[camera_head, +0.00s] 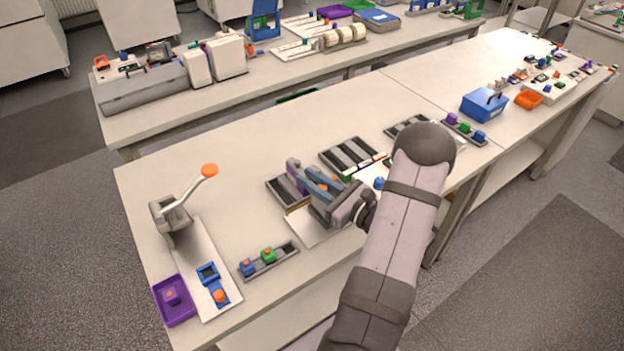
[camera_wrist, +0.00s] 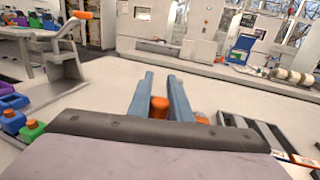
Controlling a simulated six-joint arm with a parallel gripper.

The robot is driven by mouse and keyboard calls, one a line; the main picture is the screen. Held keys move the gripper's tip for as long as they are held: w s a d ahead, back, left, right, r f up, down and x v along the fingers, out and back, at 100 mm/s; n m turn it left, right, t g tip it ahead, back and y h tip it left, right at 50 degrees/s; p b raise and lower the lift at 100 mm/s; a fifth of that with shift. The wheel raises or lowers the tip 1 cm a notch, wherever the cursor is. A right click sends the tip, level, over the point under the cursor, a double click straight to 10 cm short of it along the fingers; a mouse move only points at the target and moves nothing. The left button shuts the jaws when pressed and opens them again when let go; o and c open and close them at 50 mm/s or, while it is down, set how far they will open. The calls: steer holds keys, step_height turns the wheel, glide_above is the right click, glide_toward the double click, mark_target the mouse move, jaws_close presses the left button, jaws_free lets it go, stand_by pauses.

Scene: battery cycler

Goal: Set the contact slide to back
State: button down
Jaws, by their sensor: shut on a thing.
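My gripper (camera_head: 309,177) reaches low over a grey slotted unit (camera_head: 281,190) near the middle of the front bench. In the wrist view its two blue-grey fingers (camera_wrist: 162,78) stand on either side of an orange knob (camera_wrist: 158,107), and they are shut on it. The knob looks like the handle of the contact slide. The slide's body and track are mostly hidden by my gripper, so I cannot tell its position. A second orange part (camera_wrist: 202,118) shows just right of the fingers.
Another slotted unit (camera_head: 342,153) stands behind right of my gripper. A lever press with an orange knob (camera_head: 209,170) rises at the left. A rack with blue and green blocks (camera_head: 268,262) and a purple tray (camera_head: 183,315) lie at front left. The bench between press and gripper is clear.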

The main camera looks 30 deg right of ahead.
steer(key=a, duration=0.5)
steer(key=shift+b, duration=0.3)
steer(key=shift+a, duration=0.1)
steer(key=c, duration=1.6)
jaws_free()
steer(key=shift+a, duration=0.15)
steer(key=shift+s+d, duration=0.1)
steer(key=shift+d, duration=0.1)
